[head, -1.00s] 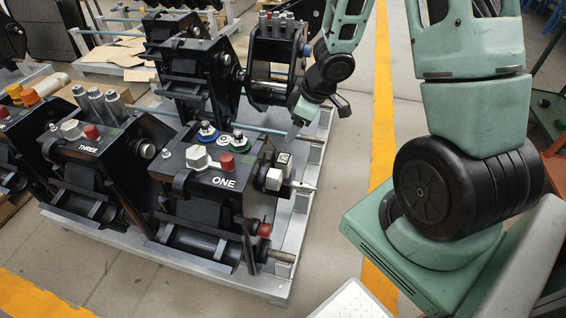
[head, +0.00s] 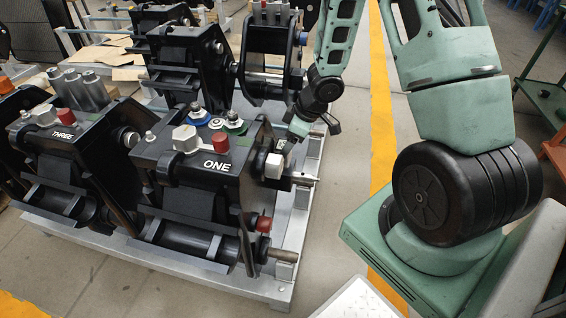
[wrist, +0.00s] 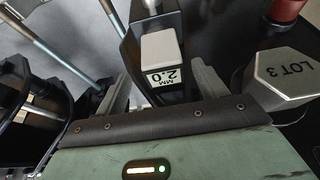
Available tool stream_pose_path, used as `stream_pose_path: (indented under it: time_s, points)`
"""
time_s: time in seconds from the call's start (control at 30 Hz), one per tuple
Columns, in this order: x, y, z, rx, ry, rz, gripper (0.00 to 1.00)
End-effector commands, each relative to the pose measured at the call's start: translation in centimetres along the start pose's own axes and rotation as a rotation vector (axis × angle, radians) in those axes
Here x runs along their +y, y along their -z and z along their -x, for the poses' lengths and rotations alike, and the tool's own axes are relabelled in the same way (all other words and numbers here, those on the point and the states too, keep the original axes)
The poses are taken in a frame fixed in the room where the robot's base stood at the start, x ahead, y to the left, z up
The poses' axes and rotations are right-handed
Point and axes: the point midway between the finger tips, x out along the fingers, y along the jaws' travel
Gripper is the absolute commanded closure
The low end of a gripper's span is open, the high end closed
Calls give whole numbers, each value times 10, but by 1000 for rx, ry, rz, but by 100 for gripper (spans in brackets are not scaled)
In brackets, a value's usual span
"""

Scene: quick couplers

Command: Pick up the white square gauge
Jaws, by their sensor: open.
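The white square gauge (wrist: 161,55), a white block with a dark "2.0 MM" label on its face, stands in a black holder in the wrist view. My gripper (wrist: 160,88) is open, with one finger on each side of the gauge's lower part in that view. I see no clear contact, and how deep the fingers reach is hard to tell.
A pale hexagonal piece marked LOT 3 (wrist: 283,75) is close to my right finger, with a red knob (wrist: 288,10) beyond. Unit THREE (head: 62,134) stands left. Floor (head: 345,215) is clear right of the rack.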

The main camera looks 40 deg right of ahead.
Motion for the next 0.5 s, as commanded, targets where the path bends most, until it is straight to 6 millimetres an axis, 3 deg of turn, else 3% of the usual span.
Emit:
stream_pose_path:
  time_s: [0.23, 0.5]
  points:
    - [-1, -2, -13, 0, -1, -1, 29]
    - [-4, -6, -49, -1, 0, 0, 29]
